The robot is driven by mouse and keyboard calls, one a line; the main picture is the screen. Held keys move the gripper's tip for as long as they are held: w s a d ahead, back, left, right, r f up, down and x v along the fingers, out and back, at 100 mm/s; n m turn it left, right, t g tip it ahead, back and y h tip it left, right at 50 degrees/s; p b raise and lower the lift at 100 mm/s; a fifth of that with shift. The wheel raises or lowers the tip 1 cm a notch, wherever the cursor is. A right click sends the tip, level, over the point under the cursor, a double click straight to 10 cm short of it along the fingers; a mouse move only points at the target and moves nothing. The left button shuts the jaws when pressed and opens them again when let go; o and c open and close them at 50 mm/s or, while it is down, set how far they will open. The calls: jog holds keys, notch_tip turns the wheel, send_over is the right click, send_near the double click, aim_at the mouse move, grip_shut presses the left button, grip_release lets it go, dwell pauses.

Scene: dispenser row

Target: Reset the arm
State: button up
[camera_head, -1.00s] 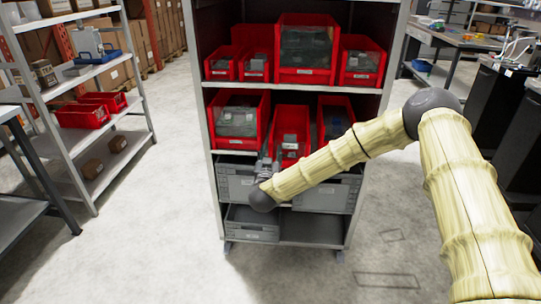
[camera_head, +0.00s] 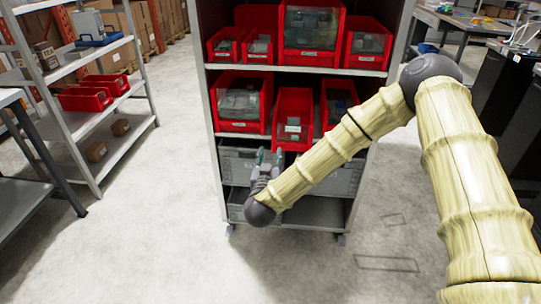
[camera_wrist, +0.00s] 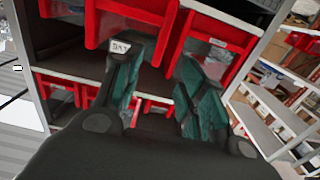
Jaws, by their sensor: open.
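My gripper (camera_head: 268,160) is in front of the shelf unit in the head view, just below and left of a red bin (camera_head: 293,112) that juts forward on the middle shelf. In the wrist view the two green-padded fingers of my gripper (camera_wrist: 160,88) stand apart with nothing between them. Red bins, including a labelled bin (camera_wrist: 120,45), show beyond the fingers. My arm reaches in from the right with its forearm crossing in front of the lower right of the shelf unit (camera_head: 213,110).
More red bins (camera_head: 313,30) fill the upper shelf. Grey crates (camera_head: 240,165) sit low in the unit, partly hidden by my arm. A side rack (camera_head: 135,60) stands at left and workbenches (camera_head: 480,22) at right. The floor (camera_head: 160,240) in front is clear.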

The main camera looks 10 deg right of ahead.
dwell(0.3)
jog(key=s+a+f+n+g+y+p, duration=0.2)
jog(key=s+f+n+g+y+p, duration=0.4)
jog(key=s+f, duration=1.45)
jog(key=s+d+f+m+g, duration=0.1)
jog(key=s+d+g, duration=0.2)
jog(key=s, duration=0.6)
jog(key=s+d+f+m+g+p, duration=0.1)
jog(key=s+d+g, duration=0.3)
jog(key=s, duration=0.6)
jog(key=s+d+f+m+g+h, duration=0.1)
jog(key=s+d+g, duration=0.3)
jog(key=s, duration=0.6)
jog(key=shift+d+f+p, duration=0.4)
jog(key=shift+d+f, duration=0.3)
jog(key=shift+f, duration=0.2)
